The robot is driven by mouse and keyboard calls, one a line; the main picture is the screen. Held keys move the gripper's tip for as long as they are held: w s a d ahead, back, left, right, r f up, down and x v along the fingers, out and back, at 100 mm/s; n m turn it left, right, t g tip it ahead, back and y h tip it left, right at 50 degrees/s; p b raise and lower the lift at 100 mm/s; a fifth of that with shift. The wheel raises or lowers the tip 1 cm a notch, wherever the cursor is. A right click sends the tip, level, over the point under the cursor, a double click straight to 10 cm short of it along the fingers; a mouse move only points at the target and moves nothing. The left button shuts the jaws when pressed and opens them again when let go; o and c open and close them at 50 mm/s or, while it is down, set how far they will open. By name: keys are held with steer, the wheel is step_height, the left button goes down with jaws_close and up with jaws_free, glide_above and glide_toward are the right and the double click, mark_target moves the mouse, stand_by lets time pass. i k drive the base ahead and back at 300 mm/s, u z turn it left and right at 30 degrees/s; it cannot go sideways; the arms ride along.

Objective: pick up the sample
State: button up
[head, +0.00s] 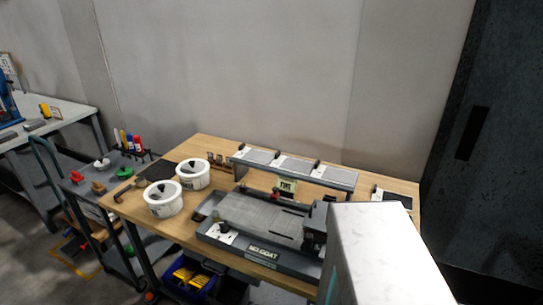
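I cannot tell which object is the sample; nothing in view is clearly marked as one. A grey flat-bed device (262,214) with a lettered front edge sits in a tray on the wooden table (210,145). Behind it stands a raised rack (300,170) bearing grey panels. A small lettered card (286,186) shows under the rack. Two white round tubs, a nearer one (164,207) and a farther one (194,180), stand at the table's left. My gripper is not in view.
A pale block-like shape (385,250) fills the lower right and hides the table's right front. A grey cart (85,180) with small coloured items and bottles stands left. A blue bin (190,282) is below the table. A dark cabinet (490,130) stands right.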

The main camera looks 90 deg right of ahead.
mark_target(252, 155)
steer(key=z, duration=0.15)
steer(key=k, duration=0.85)
steer(key=z, duration=0.15)
